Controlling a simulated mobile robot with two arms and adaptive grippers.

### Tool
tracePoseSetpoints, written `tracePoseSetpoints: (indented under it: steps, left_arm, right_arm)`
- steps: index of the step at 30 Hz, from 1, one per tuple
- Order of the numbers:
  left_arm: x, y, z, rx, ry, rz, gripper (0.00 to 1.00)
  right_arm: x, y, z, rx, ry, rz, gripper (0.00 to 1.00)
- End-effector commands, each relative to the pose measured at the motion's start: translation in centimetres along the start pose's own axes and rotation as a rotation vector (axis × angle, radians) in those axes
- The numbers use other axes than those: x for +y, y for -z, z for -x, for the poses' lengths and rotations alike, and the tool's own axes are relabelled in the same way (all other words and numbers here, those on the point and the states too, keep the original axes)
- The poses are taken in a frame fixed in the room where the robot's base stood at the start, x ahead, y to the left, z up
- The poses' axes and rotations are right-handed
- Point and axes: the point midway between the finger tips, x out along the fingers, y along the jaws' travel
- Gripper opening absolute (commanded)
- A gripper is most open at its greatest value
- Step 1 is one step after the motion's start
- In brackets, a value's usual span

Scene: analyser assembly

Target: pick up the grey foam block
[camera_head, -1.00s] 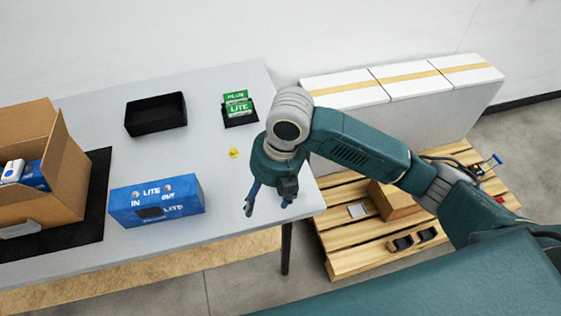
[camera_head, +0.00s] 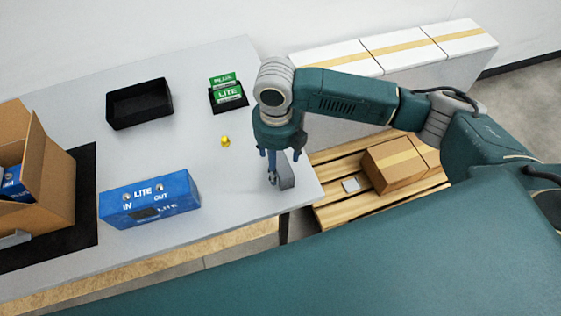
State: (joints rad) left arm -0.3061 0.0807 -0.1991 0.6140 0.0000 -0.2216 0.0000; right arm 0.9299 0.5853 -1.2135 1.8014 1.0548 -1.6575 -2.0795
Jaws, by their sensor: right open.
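The grey foam block (camera_head: 287,179) appears as a small upright grey piece at the right front corner of the table (camera_head: 232,215). My right gripper (camera_head: 280,165) points down right over it, with its fingers apart. One finger shows at the left of the block, and the other is close to its upper right. I cannot tell whether either finger touches it. The gripper hides part of the block. My left gripper is not in view.
A blue LITE box (camera_head: 150,199) stands left of the gripper. A small yellow item (camera_head: 225,141), a black tray (camera_head: 139,104) and green cartons (camera_head: 228,89) are farther back. An open cardboard box (camera_head: 48,180) is at left. A pallet (camera_head: 335,207) lies beyond the right edge.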

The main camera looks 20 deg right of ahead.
Motion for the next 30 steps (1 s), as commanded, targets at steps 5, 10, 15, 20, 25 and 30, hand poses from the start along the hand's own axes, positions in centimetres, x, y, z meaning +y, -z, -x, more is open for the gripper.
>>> tracePoseSetpoints:
  steps: [5,10,15,20,25,30]
  left_arm:
    - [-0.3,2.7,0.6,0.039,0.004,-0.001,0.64]
    - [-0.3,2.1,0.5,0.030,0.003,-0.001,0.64]
    - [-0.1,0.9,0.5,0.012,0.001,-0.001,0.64]
    - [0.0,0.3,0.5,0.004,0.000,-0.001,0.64]
    - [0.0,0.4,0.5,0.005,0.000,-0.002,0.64]
    - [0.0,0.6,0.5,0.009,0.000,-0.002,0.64]
  right_arm:
    - [0.0,0.1,-2.1,0.002,0.000,-0.001,0.68]
    - [0.0,0.0,-2.5,-0.002,0.000,0.001,0.68]
    - [0.0,0.0,-2.5,-0.002,0.000,0.000,0.54]
    - [0.0,0.0,-2.5,-0.002,0.000,0.000,0.26]
    - [0.0,0.0,-2.4,-0.002,0.000,0.000,0.26]
    - [0.0,0.0,-2.3,-0.002,0.000,0.000,0.26]
